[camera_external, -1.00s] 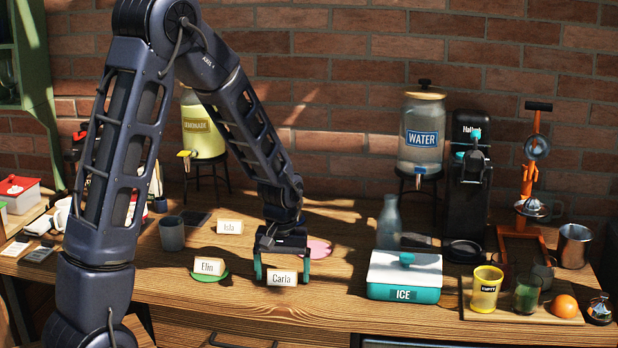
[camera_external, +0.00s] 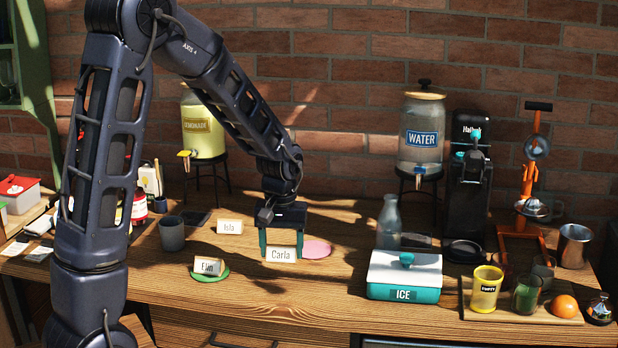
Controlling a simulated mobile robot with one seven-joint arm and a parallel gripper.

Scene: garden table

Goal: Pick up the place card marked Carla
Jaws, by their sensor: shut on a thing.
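The place card marked Carla (camera_external: 281,254) is a small cream card with dark lettering facing the camera. My gripper (camera_external: 280,243) points down with its teal fingers at either side of the card and is shut on it. The card looks upright and seems a little above the wooden table. The card marked Elm or similar (camera_external: 208,266) is at the left on a green round coaster (camera_external: 222,275). The card marked Isla (camera_external: 230,227) stands behind it.
The white and teal ice box (camera_external: 403,277) stands further right. A grey cup (camera_external: 172,234) is at the left. The water dispenser (camera_external: 421,135) stands at the back. The table front (camera_external: 300,300) is clear.

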